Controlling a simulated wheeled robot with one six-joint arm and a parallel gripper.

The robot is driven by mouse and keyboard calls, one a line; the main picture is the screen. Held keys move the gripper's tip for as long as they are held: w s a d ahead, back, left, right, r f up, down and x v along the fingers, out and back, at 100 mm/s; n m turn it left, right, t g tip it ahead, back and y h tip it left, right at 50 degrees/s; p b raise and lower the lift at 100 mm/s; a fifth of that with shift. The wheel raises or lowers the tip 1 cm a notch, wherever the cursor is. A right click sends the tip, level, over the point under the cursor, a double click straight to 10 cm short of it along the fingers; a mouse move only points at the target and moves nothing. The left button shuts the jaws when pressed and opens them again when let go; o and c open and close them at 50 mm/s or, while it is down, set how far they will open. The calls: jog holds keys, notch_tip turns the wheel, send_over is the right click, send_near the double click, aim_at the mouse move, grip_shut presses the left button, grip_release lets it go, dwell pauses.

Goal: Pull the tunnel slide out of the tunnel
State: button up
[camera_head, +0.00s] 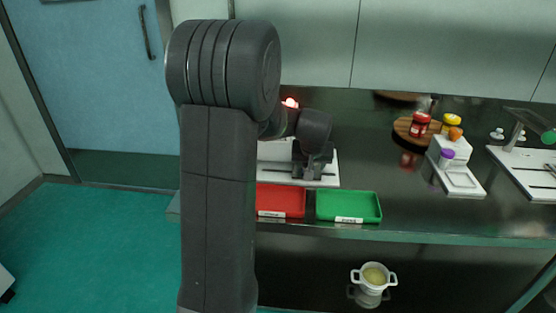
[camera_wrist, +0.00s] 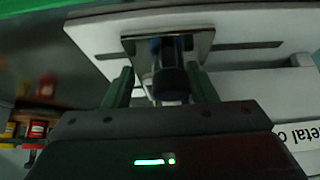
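My gripper (camera_wrist: 162,88) shows in the wrist view with its two dark fingers apart. A dark round knob (camera_wrist: 171,82) with a blue part stands between them, with gaps on both sides, so the gripper is open around it. The knob sits in front of a shiny metal plate (camera_wrist: 196,42) on a white slotted panel (camera_wrist: 100,35). The knob may belong to the tunnel slide; I cannot tell for sure. In the head view my gripper (camera_head: 309,173) is at the white machine (camera_head: 328,172), which my arm partly hides. The tunnel cannot be made out there.
A red tray (camera_head: 281,201) and a green tray (camera_head: 349,206) lie along the counter's front edge, near my gripper. To the right are a round wooden board (camera_head: 404,128) with jars, a white scale-like device (camera_head: 463,181) and another white device (camera_head: 520,160). A white pot (camera_head: 371,284) stands below.

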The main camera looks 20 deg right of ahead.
jog(key=shift+s+d, duration=0.5)
jog(key=shift+d, duration=0.25)
jog(key=shift+s+d, duration=0.45)
jog(key=shift+d, duration=0.3)
jog(key=o, duration=1.1)
jog(key=p+v, duration=0.4)
jog(key=v, duration=0.5)
jog(key=shift+f, duration=0.1)
